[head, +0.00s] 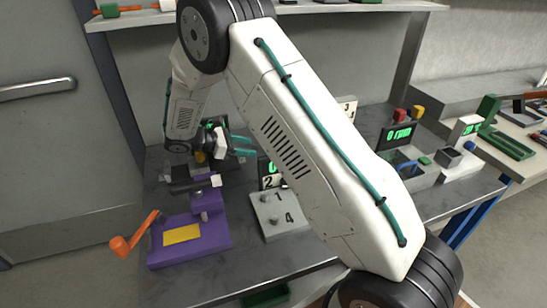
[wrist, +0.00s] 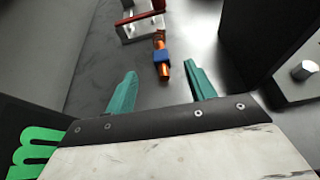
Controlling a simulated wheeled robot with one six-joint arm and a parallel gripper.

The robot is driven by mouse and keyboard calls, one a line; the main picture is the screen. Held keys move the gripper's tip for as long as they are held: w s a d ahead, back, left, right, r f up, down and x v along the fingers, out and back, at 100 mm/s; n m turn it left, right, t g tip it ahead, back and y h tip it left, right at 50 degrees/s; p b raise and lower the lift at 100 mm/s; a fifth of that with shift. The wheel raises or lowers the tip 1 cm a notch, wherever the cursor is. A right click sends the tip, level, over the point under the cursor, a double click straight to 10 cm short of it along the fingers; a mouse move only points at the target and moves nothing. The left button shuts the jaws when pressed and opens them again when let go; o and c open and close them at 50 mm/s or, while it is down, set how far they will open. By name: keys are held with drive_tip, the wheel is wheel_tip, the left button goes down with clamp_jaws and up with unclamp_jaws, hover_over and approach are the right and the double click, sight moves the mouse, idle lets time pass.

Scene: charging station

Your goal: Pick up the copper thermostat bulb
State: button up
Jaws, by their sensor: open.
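A copper rod with a blue band, which looks like the copper thermostat bulb (wrist: 163,68), lies on the dark bench top in the wrist view. Its far end is close to a small white and red fixture (wrist: 137,24). My gripper (wrist: 160,74) is open and empty, with its teal fingers spread either side of the bulb's near end in the picture. I cannot tell the height between fingers and bulb. In the head view my gripper (head: 248,146) is over the rear of the bench, and I cannot make out the bulb there.
A purple device (head: 190,242) with an orange crank (head: 133,245) stands at the bench's front left. A grey numbered block (head: 280,216) stands right of it. A dark upright panel (wrist: 255,40) rises close right of my fingers. A shelf (head: 270,14) spans above.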

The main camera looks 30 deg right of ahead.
drive_tip(key=shift+w+f, duration=0.15)
drive_tip(key=shift+f, duration=0.2)
drive_tip(key=shift+d+f, duration=0.15)
drive_tip(key=shift+d, duration=0.1)
drive_tip(key=x, duration=1.1)
drive_tip(key=shift+d+f, duration=0.1)
drive_tip(key=shift+f, duration=0.2)
drive_tip(key=c, duration=1.1)
